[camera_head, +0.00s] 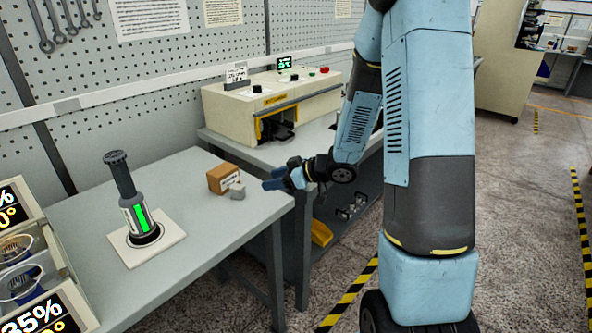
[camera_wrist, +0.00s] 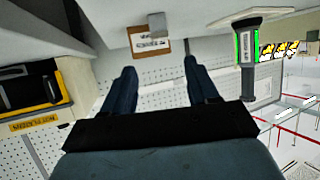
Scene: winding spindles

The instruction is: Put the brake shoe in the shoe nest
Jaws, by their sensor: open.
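A small grey block (camera_head: 237,191), which looks like the brake shoe, rests on the bench close to a brown box (camera_head: 222,176) with a white label. I cannot tell whether this box is the shoe nest. The wrist view shows the block (camera_wrist: 157,25) and the box (camera_wrist: 146,42) upside down, beyond my fingertips. My gripper (camera_head: 268,179) is open and empty, just right of the block near the bench's right end. Its two dark blue fingers (camera_wrist: 160,66) are wide apart in the wrist view.
A dark spindle with a green-lit band (camera_head: 140,213) stands on a white plate (camera_head: 168,235) to the left. A cream machine with a yellow-edged opening (camera_head: 225,103) stands behind on another bench. Display bins (camera_head: 60,280) fill the near left corner. The bench (camera_head: 195,215) between is clear.

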